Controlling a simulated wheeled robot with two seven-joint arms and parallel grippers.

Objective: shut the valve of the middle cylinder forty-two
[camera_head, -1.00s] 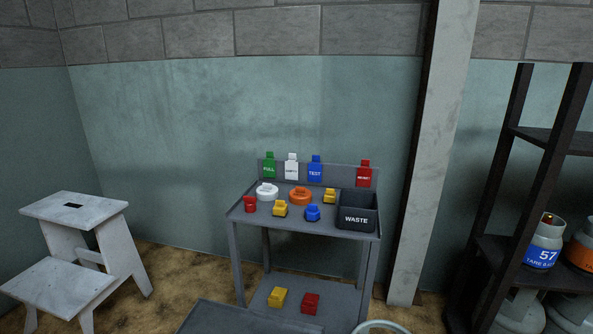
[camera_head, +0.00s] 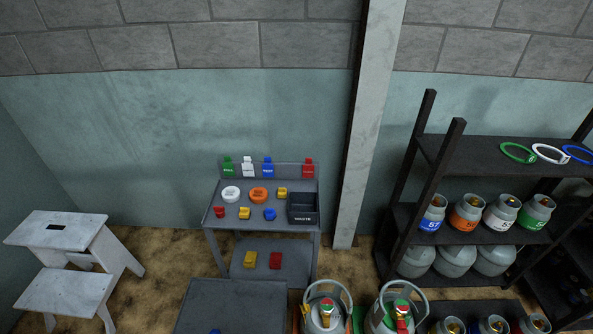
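No number forty-two is readable in the head view, so I cannot tell which cylinder bears it. Two large grey cylinders with carrying collars stand at the bottom edge: a left one (camera_head: 325,310) and a right one (camera_head: 402,314). Each has a valve with red and green parts on top; their bodies are cut off below, and I cannot tell how the valves are set. Smaller grey cylinders with coloured bands stand on the rack, among them a blue-banded one (camera_head: 432,213) that seems to read 57. Neither of my grippers is in view.
A grey cart (camera_head: 312,238) holds coloured caps, hanging tags and a waste bin (camera_head: 303,209). A dark rack (camera_head: 450,238) stands right of a pale post (camera_head: 363,150). A white step stool (camera_head: 65,236) is at left. A dark flat top (camera_head: 232,305) lies at bottom middle.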

